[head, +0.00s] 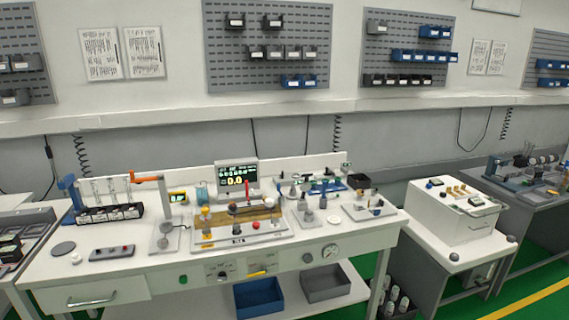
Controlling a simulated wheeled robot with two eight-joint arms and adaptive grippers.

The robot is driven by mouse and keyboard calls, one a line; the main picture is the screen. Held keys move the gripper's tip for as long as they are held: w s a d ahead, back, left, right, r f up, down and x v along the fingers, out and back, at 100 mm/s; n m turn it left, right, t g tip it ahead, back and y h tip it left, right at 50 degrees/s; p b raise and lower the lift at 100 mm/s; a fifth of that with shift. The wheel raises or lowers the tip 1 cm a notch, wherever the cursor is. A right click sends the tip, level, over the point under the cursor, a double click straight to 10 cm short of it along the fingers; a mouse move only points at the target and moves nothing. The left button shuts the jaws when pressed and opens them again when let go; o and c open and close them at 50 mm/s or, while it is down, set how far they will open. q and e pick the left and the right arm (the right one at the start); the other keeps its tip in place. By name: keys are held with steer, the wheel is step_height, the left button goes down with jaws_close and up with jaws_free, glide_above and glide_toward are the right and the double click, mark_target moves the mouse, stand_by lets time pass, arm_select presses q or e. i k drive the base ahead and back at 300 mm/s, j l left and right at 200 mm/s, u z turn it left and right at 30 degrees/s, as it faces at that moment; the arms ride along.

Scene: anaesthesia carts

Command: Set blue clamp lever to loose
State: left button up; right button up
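A blue upright part (69,190) with a wider top stands at the left end of the white workbench (130,262), beside a rack of clear tubes (108,212). It may be the blue clamp lever, but it is too small to tell its setting. Another blue part (326,187) lies low among small items at the back right of the bench. I cannot tell for certain which is the lever. Neither of my grippers is in view.
An orange-armed stand (147,179), a display (237,179) reading 0.0 and a tray of small fittings (240,237) crowd the bench. A white box (455,213) stands on a cart to the right. Blue (259,298) and grey (325,284) bins sit below.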

mark_target(281, 197)
steer(key=i+l, duration=0.1)
steer(key=i, duration=0.65)
steer(key=i+l+u, duration=0.15)
steer(key=i, duration=0.65)
